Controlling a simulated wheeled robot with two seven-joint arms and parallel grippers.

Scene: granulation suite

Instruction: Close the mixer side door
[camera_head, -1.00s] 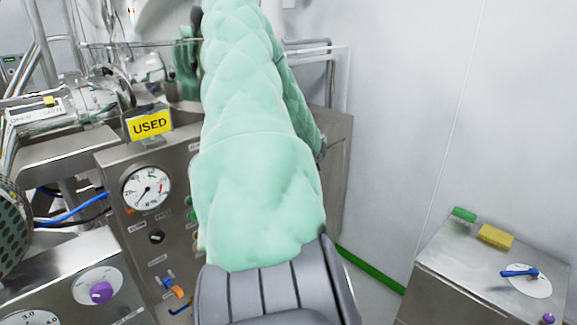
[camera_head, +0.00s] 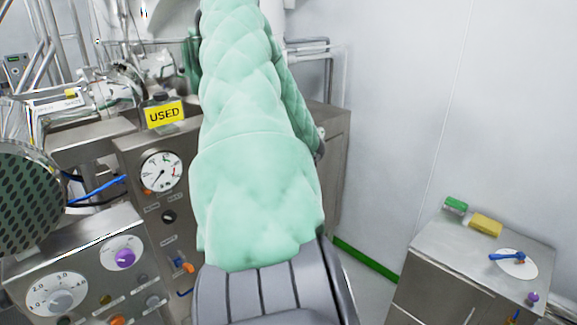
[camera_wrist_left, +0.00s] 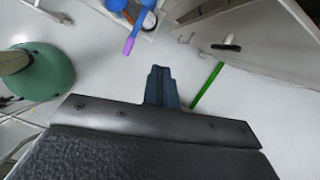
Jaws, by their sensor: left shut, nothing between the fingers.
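I cannot pick out the mixer side door with certainty in either view. A quilted pale-green sleeved arm of mine fills the middle of the head view and hides what is behind it. My left gripper (camera_wrist_left: 161,85) shows in the left wrist view, its dark fingers shut together and empty. It is apart from the things around it, above pale floor. A light panel (camera_wrist_left: 265,35) with a dark handle (camera_wrist_left: 228,46) stands at its upper right. My right gripper is not in view.
A steel control panel with a gauge (camera_head: 161,172) and a yellow USED sign (camera_head: 165,115) stand left of the sleeve. A perforated disc (camera_head: 25,195) is at the far left. A steel cabinet (camera_head: 450,265) stands right, with a yellow block (camera_head: 486,225) on top. Floor shows between.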

